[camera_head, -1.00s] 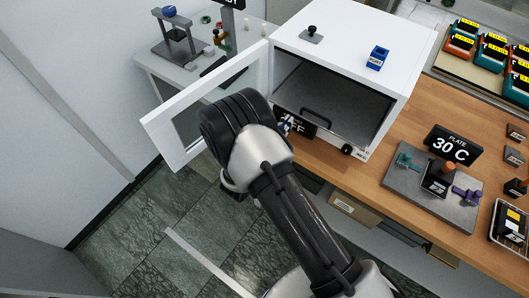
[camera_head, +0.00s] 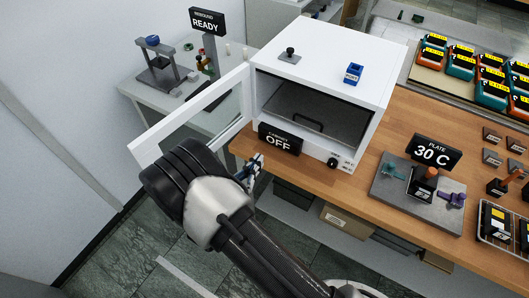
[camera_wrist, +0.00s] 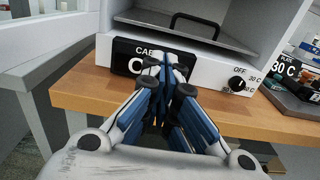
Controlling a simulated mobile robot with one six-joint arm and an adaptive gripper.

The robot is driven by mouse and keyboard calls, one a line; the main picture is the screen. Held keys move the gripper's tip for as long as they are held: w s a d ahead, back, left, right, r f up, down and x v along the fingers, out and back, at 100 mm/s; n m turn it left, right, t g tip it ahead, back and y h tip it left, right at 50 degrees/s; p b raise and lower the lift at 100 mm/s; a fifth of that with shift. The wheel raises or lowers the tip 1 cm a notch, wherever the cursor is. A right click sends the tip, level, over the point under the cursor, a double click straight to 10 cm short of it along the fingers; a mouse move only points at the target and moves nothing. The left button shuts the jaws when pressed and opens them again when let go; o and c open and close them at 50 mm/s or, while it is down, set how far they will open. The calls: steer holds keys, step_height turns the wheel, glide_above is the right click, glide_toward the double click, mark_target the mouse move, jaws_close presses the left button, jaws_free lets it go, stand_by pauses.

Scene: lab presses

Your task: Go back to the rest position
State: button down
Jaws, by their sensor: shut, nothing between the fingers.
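My gripper (camera_head: 254,168) is shut and empty, just off the front edge of the wooden bench in the head view. In the wrist view my gripper (camera_wrist: 169,72) has its blue and grey fingers together, pointing at the cabinet and covering part of its sign. The white cabinet (camera_head: 335,48) stands on the bench with its glass door (camera_head: 190,118) swung open to the left. The cabinet sign (camera_head: 280,139) reads OFF in the head view. A shelf with a dark handle (camera_wrist: 195,24) shows inside the cabinet in the wrist view.
The open door reaches out close to my arm. A hot plate (camera_head: 415,190) with a 30 C sign sits right of the cabinet on the bench (camera_head: 365,190). A grey side table (camera_head: 140,95) with a press stands behind the door. The tiled floor is clear at the lower left.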

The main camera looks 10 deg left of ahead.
steer(key=shift+v, duration=2.1)
steer(key=shift+d+r, duration=0.1)
steer(key=shift+d, duration=0.05)
steer(key=d+r+m+g+h, duration=0.6)
steer(key=d+r+m+g, duration=0.3)
steer(key=d+r+m, duration=0.6)
steer(key=s+d+r+m+g+y, duration=0.2)
steer(key=s+d+m+g, duration=0.15)
steer(key=d, duration=0.25)
steer(key=s+d+r+m+g+y, duration=0.1)
steer(key=s+d+r+m+g, duration=0.1)
steer(key=s+d+r+g, duration=0.3)
steer(key=s+r+m+t+y, duration=0.4)
steer(key=s+m+t+y, duration=0.1)
steer(key=s+m+y, duration=0.4)
steer(key=shift+s+d+r+m, duration=0.3)
steer(key=shift+s+m, duration=0.55)
steer(key=shift+m, duration=0.4)
steer(key=shift+d, duration=0.1)
